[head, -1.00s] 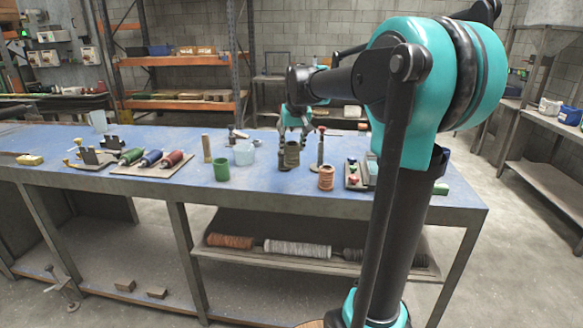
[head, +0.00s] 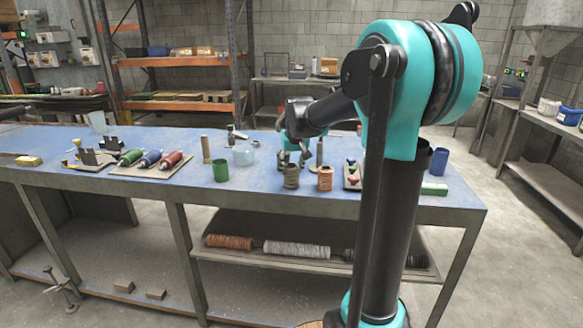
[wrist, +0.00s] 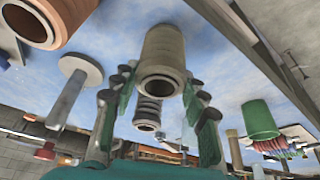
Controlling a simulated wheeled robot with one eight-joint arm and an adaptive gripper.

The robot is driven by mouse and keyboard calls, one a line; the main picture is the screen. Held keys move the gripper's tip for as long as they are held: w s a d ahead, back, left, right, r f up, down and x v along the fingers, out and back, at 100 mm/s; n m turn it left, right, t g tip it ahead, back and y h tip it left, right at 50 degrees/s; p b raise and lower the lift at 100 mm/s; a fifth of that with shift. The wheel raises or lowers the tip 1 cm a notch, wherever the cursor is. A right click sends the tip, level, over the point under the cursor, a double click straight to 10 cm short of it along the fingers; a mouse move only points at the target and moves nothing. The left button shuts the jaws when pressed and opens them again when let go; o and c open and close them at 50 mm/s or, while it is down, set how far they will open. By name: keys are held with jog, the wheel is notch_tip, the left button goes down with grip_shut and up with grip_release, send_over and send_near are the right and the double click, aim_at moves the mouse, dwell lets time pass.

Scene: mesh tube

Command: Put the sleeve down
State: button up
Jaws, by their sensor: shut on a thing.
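The olive-brown sleeve (head: 291,178) is upright at the front part of the blue workbench (head: 258,188), just left of an orange-brown spool (head: 325,179). My gripper (head: 290,160) is right behind and above it. In the wrist view, the sleeve (wrist: 164,50) is between the fingertips of my gripper (wrist: 160,80), with its open end toward the camera. The fingers are shut on it. I cannot tell whether its base touches the bench top.
A dark rod on a round base (head: 319,153) stands behind the spool. A green cup (head: 221,171), a clear cup (head: 243,155) and a wooden cylinder (head: 206,150) stand to the left. A tray (head: 352,178) of small parts is at right. Bench between green cup and sleeve is clear.

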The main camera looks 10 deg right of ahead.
jog(key=o, duration=1.2)
jog(key=v, duration=1.2)
jog(key=shift+m, duration=0.5)
jog(key=s+d+f, duration=0.1)
jog(key=s+f, duration=0.7)
jog(key=f, duration=0.1)
jog(key=s+d+f, duration=0.1)
jog(key=s+f, duration=0.8)
jog(key=f, duration=0.1)
jog(key=s+d+f, duration=0.1)
jog(key=s+f, duration=0.7)
jog(key=f, duration=0.1)
jog(key=shift+s+d+f, duration=0.15)
jog(key=shift+s+d, duration=0.2)
jog(key=shift+s, duration=0.05)
